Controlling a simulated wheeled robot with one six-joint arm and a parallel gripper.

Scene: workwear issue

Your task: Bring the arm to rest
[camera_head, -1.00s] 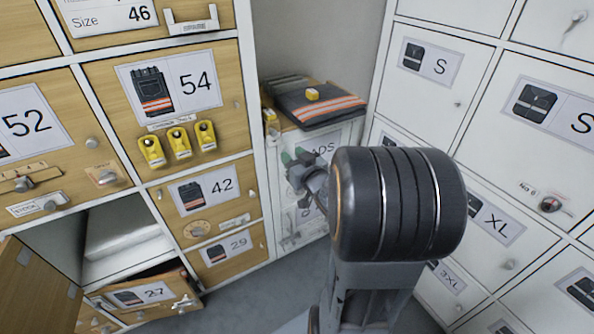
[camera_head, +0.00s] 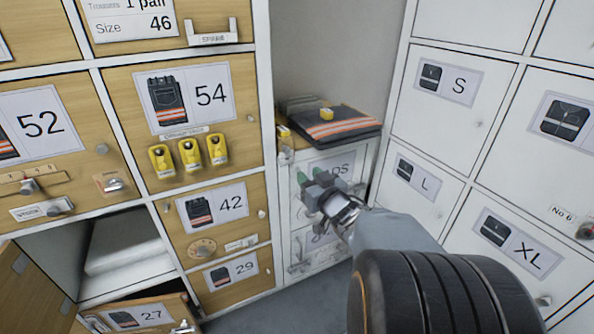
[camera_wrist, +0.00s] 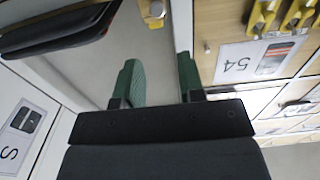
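My gripper (camera_head: 309,179) is in front of the white cabinet (camera_head: 300,235) in the corner, below the folded dark trousers with an orange stripe (camera_head: 335,124) that lie on top of it. In the wrist view my gripper (camera_wrist: 158,82) has its two green fingertips apart with nothing between them. My arm reaches up from the lower right of the head view. The gripper partly hides the cabinet's labels, and I cannot tell its exact distance from the cabinet front.
Wooden lockers (camera_head: 240,110) stand on the left, with three yellow tags (camera_head: 189,153) under number 54. A lower-left compartment stands open with a pale folded item (camera_head: 128,240) inside. Drawer 27 (camera_head: 140,318) sticks out. White lockers (camera_head: 450,110) stand on the right. Grey floor lies between.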

